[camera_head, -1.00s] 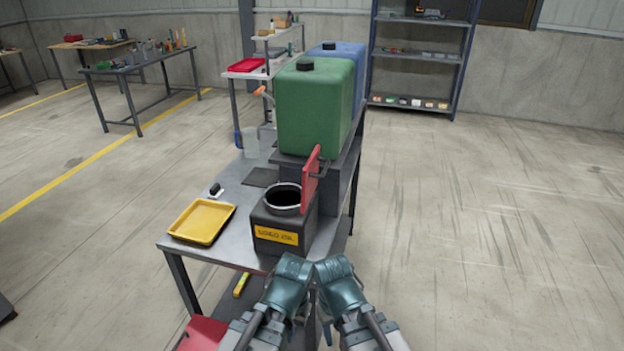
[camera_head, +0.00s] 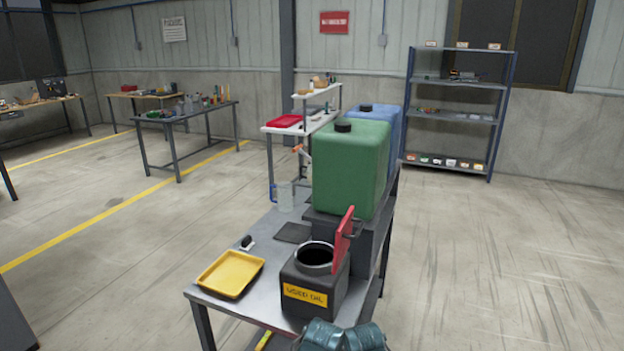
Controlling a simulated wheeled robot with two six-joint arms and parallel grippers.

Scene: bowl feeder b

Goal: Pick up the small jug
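The small jug (camera_head: 284,196) is clear, with a blue handle on its left side. It stands upright at the far left part of the grey metal table (camera_head: 262,283), left of the green canister (camera_head: 350,172). My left gripper (camera_head: 318,337) and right gripper (camera_head: 365,338) show only as teal parts side by side at the bottom edge. They are in front of the used oil box, well short of the jug. Their fingers do not show, so I cannot tell whether they are open.
The black used oil box (camera_head: 310,311) has a round opening and a raised red lid (camera_head: 343,240). A yellow tray (camera_head: 231,274) lies left of it. A blue canister (camera_head: 381,127) stands behind the green one. Floor to the right is clear.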

